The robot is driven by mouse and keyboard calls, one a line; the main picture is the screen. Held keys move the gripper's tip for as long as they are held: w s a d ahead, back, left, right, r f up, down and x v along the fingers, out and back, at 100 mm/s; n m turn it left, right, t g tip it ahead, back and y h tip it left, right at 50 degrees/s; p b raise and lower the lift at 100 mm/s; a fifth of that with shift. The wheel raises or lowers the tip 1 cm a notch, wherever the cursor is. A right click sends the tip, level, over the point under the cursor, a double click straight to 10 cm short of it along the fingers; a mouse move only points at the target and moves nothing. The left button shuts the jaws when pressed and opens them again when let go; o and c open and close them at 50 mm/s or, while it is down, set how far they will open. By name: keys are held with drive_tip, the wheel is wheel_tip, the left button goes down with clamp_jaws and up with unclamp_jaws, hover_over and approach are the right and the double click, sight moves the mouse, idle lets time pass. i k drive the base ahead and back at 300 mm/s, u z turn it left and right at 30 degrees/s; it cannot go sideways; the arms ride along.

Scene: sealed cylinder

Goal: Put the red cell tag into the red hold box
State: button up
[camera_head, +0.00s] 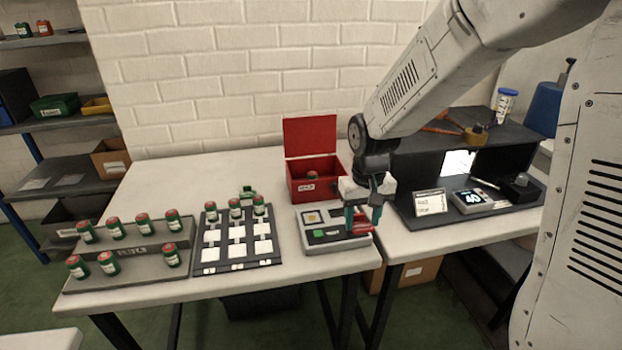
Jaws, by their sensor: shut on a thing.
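The red hold box (298,190) stands on the table with its lid (310,136) raised. A green cylinder with a red top (312,175) sits inside it. My gripper (363,216) is to the right and in front of the box, low over the right side of a grey device (310,247). It is shut on a small red piece that shows between its fingers, seemingly the red cell tag (361,224). The fingers partly hide this piece, and I cannot tell whether it still touches the device.
A grey rack (125,258) and a black tray with white squares (237,251) hold several red-topped cylinders at the left. A dark booth (410,165) with a label card (430,202) and display (472,198) stands right. The back left of the table is clear.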

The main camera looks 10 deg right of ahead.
sight(328, 192)
drive_tip(key=i, duration=0.95)
